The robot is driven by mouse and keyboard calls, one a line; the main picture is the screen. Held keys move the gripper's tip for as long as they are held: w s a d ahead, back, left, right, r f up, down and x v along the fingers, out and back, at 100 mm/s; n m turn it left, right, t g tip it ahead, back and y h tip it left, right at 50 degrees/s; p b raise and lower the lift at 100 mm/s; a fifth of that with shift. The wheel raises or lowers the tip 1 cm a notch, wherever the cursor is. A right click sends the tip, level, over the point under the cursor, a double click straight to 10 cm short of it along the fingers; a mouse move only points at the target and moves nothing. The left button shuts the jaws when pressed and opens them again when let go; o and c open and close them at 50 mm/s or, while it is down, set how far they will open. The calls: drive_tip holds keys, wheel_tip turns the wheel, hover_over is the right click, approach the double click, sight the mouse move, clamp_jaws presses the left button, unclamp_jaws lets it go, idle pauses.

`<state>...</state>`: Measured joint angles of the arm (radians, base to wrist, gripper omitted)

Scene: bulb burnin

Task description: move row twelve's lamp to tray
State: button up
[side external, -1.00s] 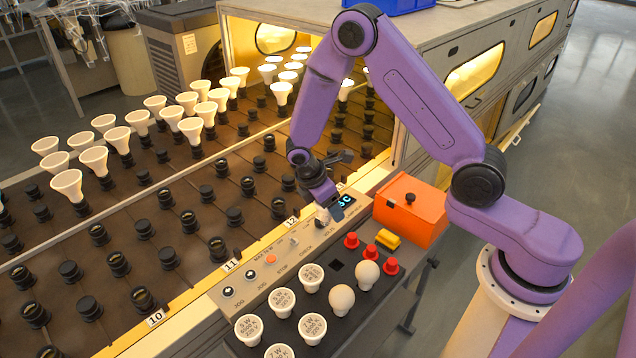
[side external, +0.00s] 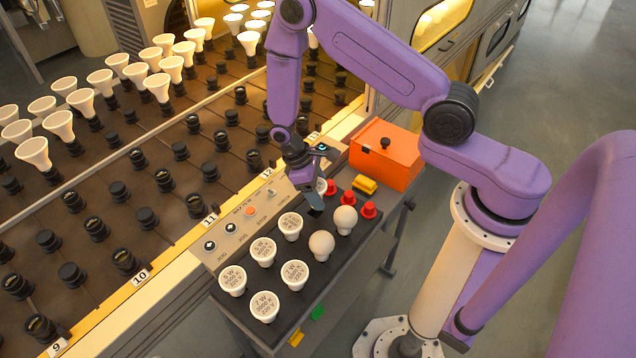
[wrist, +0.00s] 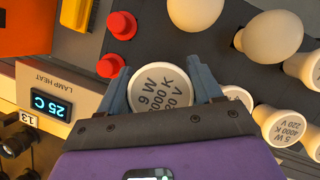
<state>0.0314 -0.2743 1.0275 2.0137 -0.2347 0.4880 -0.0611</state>
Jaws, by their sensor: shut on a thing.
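My gripper (side external: 313,194) is shut on a white lamp (wrist: 160,90), which sits between the fingers in the wrist view (wrist: 161,72). Its flat round face shows print reading 9 W and a partly hidden second line. In the side view only a pale bit of the lamp (side external: 321,185) shows beside the fingers. The gripper is over the back end of the dark tray (side external: 338,262), near the control panel. I cannot tell whether the lamp touches the tray. The row 12 label (side external: 267,174) is on the rack's front edge.
The tray holds several printed white lamps (side external: 263,251) and two round bulbs (side external: 321,245). Red caps (side external: 369,210), a yellow block (side external: 365,185) and an orange box (side external: 385,150) stand close by. The control panel (side external: 250,212) borders the tray; its display (wrist: 50,104) reads 25 C.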

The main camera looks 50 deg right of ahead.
drive_tip(key=shift+f, duration=0.35)
drive_tip(key=shift+f, duration=2)
drive_tip(key=o, duration=1.1)
drive_tip(key=v, duration=1.7)
drive_tip(key=shift+w+a+r, duration=0.1)
